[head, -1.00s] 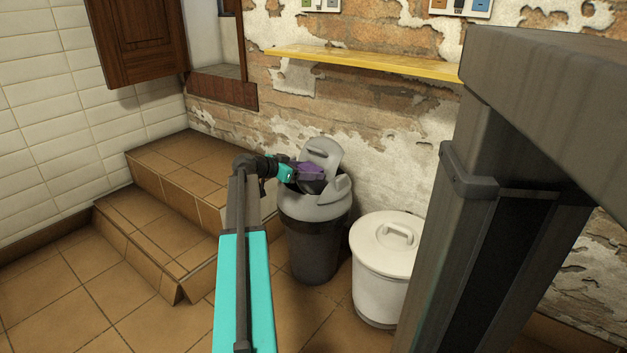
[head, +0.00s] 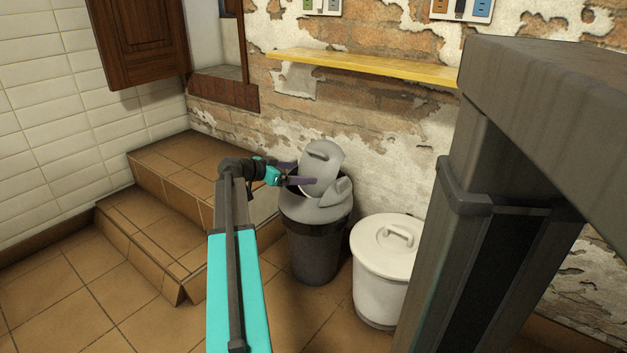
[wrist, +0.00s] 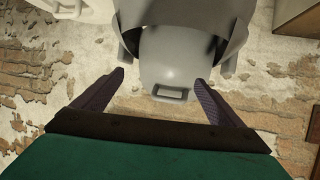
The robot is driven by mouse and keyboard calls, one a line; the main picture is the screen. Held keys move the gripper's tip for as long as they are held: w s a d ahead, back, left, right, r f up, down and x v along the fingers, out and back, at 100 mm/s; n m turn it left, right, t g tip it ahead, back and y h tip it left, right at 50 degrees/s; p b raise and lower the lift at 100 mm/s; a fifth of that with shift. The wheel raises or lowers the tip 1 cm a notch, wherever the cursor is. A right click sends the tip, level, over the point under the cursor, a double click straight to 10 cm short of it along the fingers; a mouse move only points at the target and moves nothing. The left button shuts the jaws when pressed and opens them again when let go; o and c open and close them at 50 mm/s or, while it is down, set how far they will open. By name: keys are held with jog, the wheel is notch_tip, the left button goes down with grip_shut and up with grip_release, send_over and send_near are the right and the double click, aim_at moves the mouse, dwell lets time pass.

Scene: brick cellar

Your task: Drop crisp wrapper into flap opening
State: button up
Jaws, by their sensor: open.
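The flap bin (head: 314,248) has a dark body and a light grey top, and stands on the floor in the middle of the head view. Its grey flap (head: 323,160) is tilted up, with a dark opening beside it. My gripper (head: 304,172) is at the bin's top, just left of the flap, with its purple fingers spread apart. In the wrist view, my gripper (wrist: 160,78) is open and empty, with the grey flap (wrist: 180,62) beyond the fingers. No crisp wrapper shows in either view now; the inside of the bin is hidden.
A white lidded bin (head: 384,270) stands right of the flap bin. Tiled steps (head: 165,215) are at its left. A yellow shelf (head: 370,66) is on the brick wall behind. A large grey post and top (head: 500,230) fill the right side.

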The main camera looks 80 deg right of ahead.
jog(key=p+v, duration=0.2)
jog(key=v, duration=0.6)
jog(key=shift+w+a, duration=0.15)
jog(key=shift+a, duration=0.1)
jog(key=shift+r, duration=0.15)
dwell(0.3)
